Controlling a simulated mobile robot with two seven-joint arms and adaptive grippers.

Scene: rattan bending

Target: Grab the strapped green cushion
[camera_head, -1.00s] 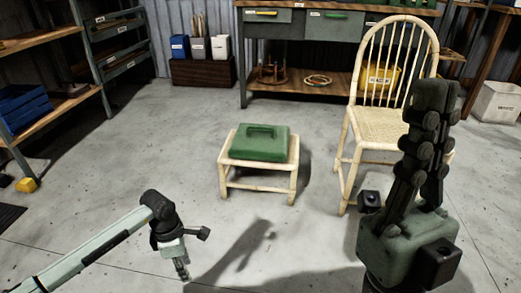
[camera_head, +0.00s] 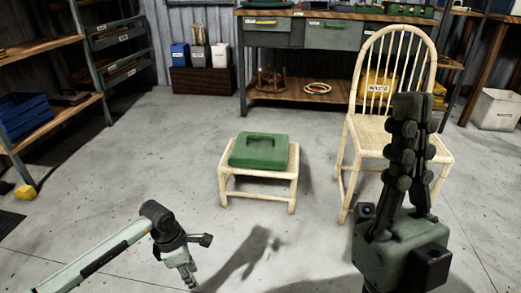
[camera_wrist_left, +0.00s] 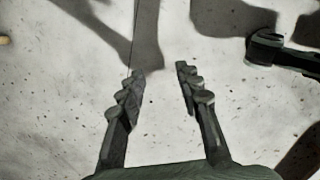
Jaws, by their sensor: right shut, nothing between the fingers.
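The green cushion (camera_head: 258,150) with a strap handle on top lies flat on a low pale rattan stool (camera_head: 232,176) in the middle of the head view. My left gripper (camera_head: 188,275) is low over the floor, in front of the stool and to its left, apart from it. In the left wrist view my left gripper (camera_wrist_left: 161,72) has its fingers apart, with only bare floor between them. The cushion is not in that view. My right gripper (camera_head: 412,105) points up in front of the rattan chair, shut and empty. It hides part of the chair.
A rattan chair (camera_head: 385,135) stands right of the stool. A workbench (camera_head: 330,37) stands behind, with a wooden box of containers (camera_head: 200,80) to its left. Shelves (camera_head: 65,113) line the left side. A white bin (camera_head: 497,110) is far right. The floor around the stool's front and left is clear.

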